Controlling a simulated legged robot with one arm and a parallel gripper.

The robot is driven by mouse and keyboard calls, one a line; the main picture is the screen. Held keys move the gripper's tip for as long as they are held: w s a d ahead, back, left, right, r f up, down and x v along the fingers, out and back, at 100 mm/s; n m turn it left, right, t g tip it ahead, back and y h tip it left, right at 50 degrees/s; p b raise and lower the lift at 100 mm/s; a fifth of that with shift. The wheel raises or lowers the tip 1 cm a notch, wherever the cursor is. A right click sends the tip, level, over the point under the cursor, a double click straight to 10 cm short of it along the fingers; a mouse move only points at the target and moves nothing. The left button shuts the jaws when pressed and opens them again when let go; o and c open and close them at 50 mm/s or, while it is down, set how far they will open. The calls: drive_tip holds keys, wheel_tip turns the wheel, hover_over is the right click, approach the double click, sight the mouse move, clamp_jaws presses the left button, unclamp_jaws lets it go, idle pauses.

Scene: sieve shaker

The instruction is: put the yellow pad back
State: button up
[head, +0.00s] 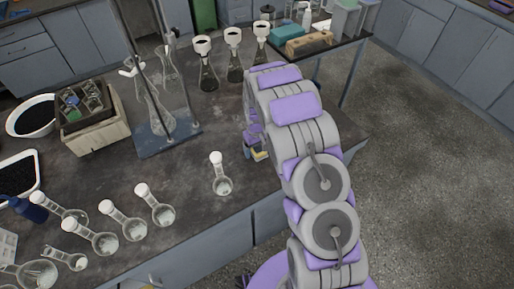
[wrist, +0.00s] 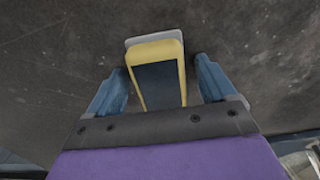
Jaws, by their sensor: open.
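The yellow pad (wrist: 156,51), a yellow block with a dark rectangular face, is in the upper middle of the wrist view. A light grey edge shows behind its far end. My gripper (wrist: 160,66) is open, with one blue finger on each side of the pad and a narrow gap on both sides. The pad's near end is hidden by the gripper's body. In the head view, a small yellow part of it (head: 259,155) shows on the dark bench top beside my arm, near the bench's front edge. My arm hides most of the gripper there.
A stand with a blue-grey base (head: 168,137) is farther left. Conical flasks with funnels (head: 234,65) stand behind. The bench between these is bare.

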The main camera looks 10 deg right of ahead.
sight(257, 147)
drive_tip(key=s+r+m+p, duration=0.1)
drive_tip(key=s+r, duration=0.2)
drive_tip(key=r, duration=0.7)
drive_tip(key=s+r+p, duration=0.2)
drive_tip(key=s+r, duration=0.2)
drive_tip(key=r, duration=0.7)
drive_tip(key=s+r+m, duration=0.1)
drive_tip(key=s+r, duration=0.3)
drive_tip(key=s, duration=0.7)
drive_tip(key=s+r+g, duration=0.1)
drive_tip(key=s+r, duration=0.3)
drive_tip(key=s, duration=0.8)
drive_tip(key=s+r+m, duration=0.1)
drive_tip(key=s+r, duration=0.2)
drive_tip(key=s, duration=0.9)
drive_tip(key=shift+r+m+g, duration=0.3)
drive_tip(key=shift+r+g, duration=0.1)
